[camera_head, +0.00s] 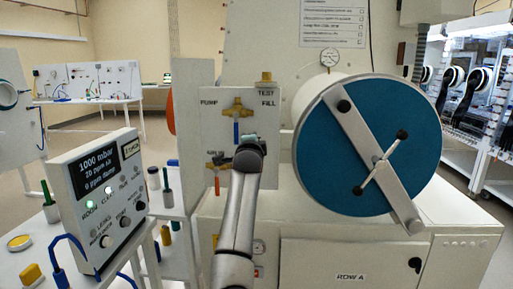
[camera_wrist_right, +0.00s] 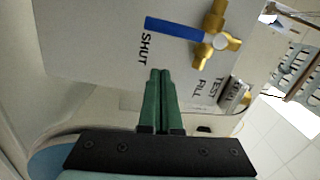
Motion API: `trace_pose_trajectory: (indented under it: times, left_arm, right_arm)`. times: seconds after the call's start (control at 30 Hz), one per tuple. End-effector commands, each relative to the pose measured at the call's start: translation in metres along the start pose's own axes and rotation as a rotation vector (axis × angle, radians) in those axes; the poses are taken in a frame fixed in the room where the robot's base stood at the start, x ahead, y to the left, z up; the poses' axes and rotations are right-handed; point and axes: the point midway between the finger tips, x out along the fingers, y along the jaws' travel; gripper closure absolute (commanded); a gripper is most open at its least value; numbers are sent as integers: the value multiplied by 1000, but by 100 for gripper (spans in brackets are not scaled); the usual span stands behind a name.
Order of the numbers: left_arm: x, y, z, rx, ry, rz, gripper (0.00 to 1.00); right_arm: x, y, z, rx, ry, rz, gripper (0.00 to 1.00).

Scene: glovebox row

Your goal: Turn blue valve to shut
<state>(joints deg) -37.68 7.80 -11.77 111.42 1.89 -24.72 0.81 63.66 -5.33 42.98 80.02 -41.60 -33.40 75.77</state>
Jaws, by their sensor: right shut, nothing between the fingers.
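The blue valve handle (camera_head: 237,133) hangs straight down from its brass body (camera_head: 239,110) on the white panel (camera_head: 210,103). In the right wrist view the blue handle (camera_wrist_right: 175,28) lies across the line of its brass body (camera_wrist_right: 221,40), its free end beside the printed word SHUT. My right gripper (camera_head: 246,151) is in front of the panel, just below and right of the handle in the head view. Its green fingers (camera_wrist_right: 162,74) are shut and empty, with a visible gap to the handle in the wrist view. My left gripper is not in view.
A second brass valve (camera_head: 217,164) with a red handle (camera_head: 217,184) sits below, close to my right gripper. A big round blue door (camera_head: 330,170) with a crossbar stands to the right. A display box (camera_head: 97,200) stands at the left.

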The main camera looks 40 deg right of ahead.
Motion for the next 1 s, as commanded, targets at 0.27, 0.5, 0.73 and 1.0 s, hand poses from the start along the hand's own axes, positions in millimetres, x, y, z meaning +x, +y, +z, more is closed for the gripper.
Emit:
trace_pose_trajectory:
  times: [0.27,0.5,0.73,1.0]
  left_arm:
    - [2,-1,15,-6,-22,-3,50]
    - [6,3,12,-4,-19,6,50]
    - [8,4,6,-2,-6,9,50]
    - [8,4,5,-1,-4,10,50]
  right_arm:
    - [-43,2,0,0,-2,-1,100]
    - [-80,2,-1,1,-2,-1,100]
    - [-98,1,-1,-2,-1,0,100]
    - [-100,1,-1,-2,-1,0,100]
